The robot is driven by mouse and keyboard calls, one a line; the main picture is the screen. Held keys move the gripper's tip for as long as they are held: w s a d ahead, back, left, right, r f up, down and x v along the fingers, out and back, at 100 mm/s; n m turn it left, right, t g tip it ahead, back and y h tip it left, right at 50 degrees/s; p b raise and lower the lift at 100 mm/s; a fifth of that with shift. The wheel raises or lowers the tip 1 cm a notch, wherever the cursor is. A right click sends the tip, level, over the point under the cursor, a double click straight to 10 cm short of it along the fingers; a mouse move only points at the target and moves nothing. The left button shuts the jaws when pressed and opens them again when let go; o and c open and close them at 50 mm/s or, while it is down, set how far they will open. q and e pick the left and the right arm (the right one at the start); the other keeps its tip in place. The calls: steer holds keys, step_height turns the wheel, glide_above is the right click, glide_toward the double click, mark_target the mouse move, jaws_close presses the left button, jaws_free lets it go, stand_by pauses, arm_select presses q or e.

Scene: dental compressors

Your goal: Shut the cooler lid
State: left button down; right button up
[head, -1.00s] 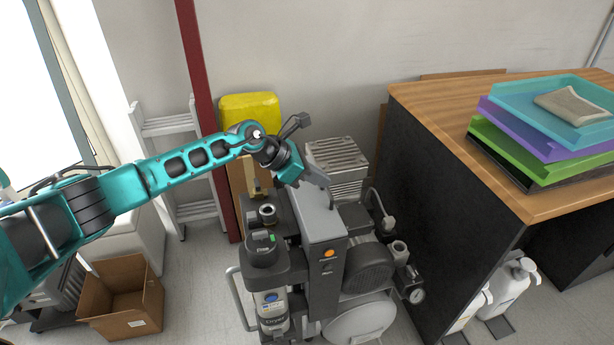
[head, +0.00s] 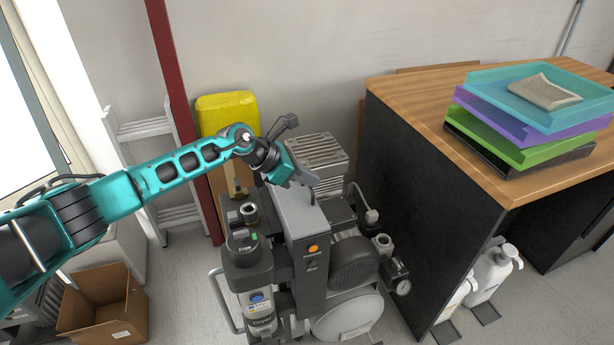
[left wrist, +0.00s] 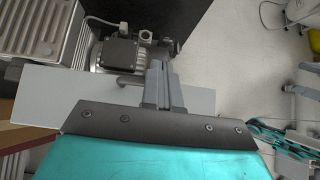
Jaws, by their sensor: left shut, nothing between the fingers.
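A compressor unit stands in the middle of the head view. Its tall grey housing (head: 293,212) has a smooth flat top, which looks closed; I cannot tell for sure whether this top is the cooler lid. The same light grey flat panel shows under my gripper in the left wrist view (left wrist: 50,95). My left gripper (head: 311,190) is shut and empty, its fingertips over the right edge of that top. In the left wrist view its fingers (left wrist: 161,72) are together over the panel; I cannot tell whether they touch it. My right gripper is not in view.
A finned grey block (head: 318,152) stands behind the housing. A dark desk with a wooden top (head: 420,110) and stacked trays (head: 520,130) is close on the right. A yellow container (head: 227,112), a ladder (head: 140,128) and a cardboard box (head: 103,305) are on the left.

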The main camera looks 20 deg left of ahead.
arm_select(q)
step_height(320, 180, up, 14)
steer(key=s+a+p, duration=0.2)
steer(key=s+d+f+n+t+h, duration=0.2)
steer(key=s+d+n+h, duration=0.2)
steer(key=d+n, duration=0.25)
steer(key=s+d+f+n+t+h, duration=0.2)
steer(key=s+d+n+h, duration=0.2)
steer(key=d+n, duration=0.25)
steer(key=s+a+f+n+y, duration=0.3)
steer(key=s+f+n, duration=0.3)
steer(key=n, duration=0.4)
steer(key=s+a+f+n+y, duration=0.4)
steer(key=s+f+n+y, duration=0.2)
steer(key=n, duration=0.4)
steer(key=s+a+f+n+t+y, duration=0.1)
steer(key=s+a+f+n+y, duration=0.2)
steer(key=s+f+n, duration=0.5)
steer(key=f+n+y, duration=0.1)
steer(key=n, duration=0.2)
steer(key=shift+a+y, duration=0.15)
steer(key=shift+y, duration=0.15)
steer(key=shift+f, duration=0.1)
